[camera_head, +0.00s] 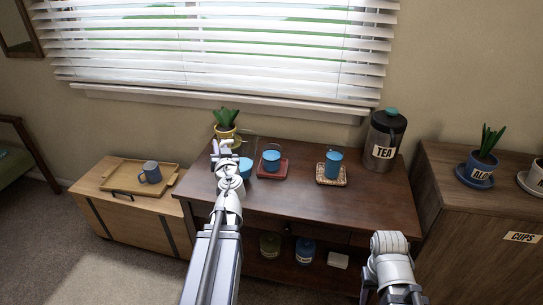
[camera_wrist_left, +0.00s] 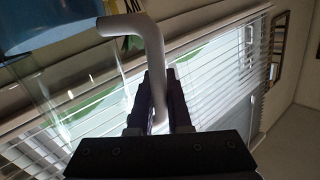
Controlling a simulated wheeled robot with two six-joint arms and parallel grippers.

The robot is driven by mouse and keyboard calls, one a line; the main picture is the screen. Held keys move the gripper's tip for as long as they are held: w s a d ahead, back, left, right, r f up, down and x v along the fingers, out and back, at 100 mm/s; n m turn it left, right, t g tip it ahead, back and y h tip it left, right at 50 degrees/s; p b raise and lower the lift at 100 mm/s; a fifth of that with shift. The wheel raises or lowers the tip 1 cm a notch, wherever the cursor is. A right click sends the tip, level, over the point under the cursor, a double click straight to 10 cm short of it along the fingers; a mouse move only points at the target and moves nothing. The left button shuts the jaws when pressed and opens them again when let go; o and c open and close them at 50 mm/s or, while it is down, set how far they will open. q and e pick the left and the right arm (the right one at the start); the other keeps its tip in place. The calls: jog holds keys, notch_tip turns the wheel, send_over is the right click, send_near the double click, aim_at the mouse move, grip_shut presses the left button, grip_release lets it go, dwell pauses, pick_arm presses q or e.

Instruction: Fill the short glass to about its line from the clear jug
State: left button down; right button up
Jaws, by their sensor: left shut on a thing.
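The clear jug (camera_head: 249,146) is at the back left of the dark desk, partly hidden behind my left arm, with blue liquid low in it. My left gripper (camera_head: 223,153) is shut on its pale handle, which the left wrist view shows between the dark fingers (camera_wrist_left: 157,105). The jug's clear wall (camera_wrist_left: 45,88) and blue liquid also show there. I cannot tell whether the jug is tilted or lifted. A short glass (camera_head: 271,158) with blue in it stands on a red coaster (camera_head: 272,174), just right of the jug. Its line is too small to see.
A blue cup (camera_head: 333,164) stands on a woven coaster (camera_head: 331,182). A yellow plant pot (camera_head: 226,132) is behind my left gripper. The desk's front (camera_head: 310,206) is clear. My right arm is at the lower right.

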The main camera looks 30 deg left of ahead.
pick_arm(q)
jog(key=shift+s+a+f+n+b, duration=0.25)
jog(key=shift+s+n, duration=0.1)
jog(key=shift+n, duration=0.25)
jog(key=shift+s+a+f+n+b, duration=0.1)
jog(key=shift+s+a+n+b, duration=0.2)
jog(key=shift+n, duration=0.3)
